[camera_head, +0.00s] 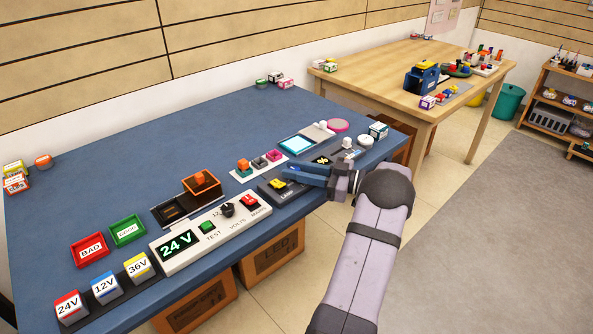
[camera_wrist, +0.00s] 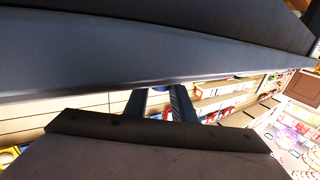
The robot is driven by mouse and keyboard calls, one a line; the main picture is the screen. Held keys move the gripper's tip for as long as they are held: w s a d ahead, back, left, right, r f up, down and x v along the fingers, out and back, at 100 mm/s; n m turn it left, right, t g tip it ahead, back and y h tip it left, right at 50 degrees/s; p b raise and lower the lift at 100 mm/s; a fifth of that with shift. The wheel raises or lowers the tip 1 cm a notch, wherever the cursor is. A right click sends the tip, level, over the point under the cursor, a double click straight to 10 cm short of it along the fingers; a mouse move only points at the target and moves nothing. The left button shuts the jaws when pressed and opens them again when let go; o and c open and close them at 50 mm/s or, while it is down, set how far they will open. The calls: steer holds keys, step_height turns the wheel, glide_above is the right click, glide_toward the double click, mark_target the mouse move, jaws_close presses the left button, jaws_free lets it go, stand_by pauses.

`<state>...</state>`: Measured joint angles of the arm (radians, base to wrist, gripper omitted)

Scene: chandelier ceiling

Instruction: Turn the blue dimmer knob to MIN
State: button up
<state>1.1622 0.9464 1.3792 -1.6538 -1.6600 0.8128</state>
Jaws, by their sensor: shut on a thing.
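My gripper (camera_head: 281,171) reaches in from the right over the front right edge of the blue bench. Its dark blue fingers lie low over a dark panel (camera_head: 266,189) with a yellow part (camera_head: 277,184) and a small white label. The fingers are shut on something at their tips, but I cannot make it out. I cannot pick out a blue dimmer knob or a MIN mark; the fingers cover part of the panel. In the wrist view the two fingers (camera_wrist: 163,103) show between dark surfaces, and their tips are hidden.
Left of the panel stands a white tester (camera_head: 180,265) reading 24 V, with a black knob (camera_head: 227,209). An orange open box (camera_head: 202,184) stands behind it. A lit pale screen (camera_head: 297,144) and small items lie beyond my gripper. The blue bench (camera_head: 130,165) is clear at back left.

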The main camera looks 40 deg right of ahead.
steer(key=o, duration=1.1)
steer(key=shift+c, duration=0.2)
steer(key=shift+s, duration=0.1)
steer(key=shift+b+v, duration=0.3)
steer(key=shift+v, duration=3.3)
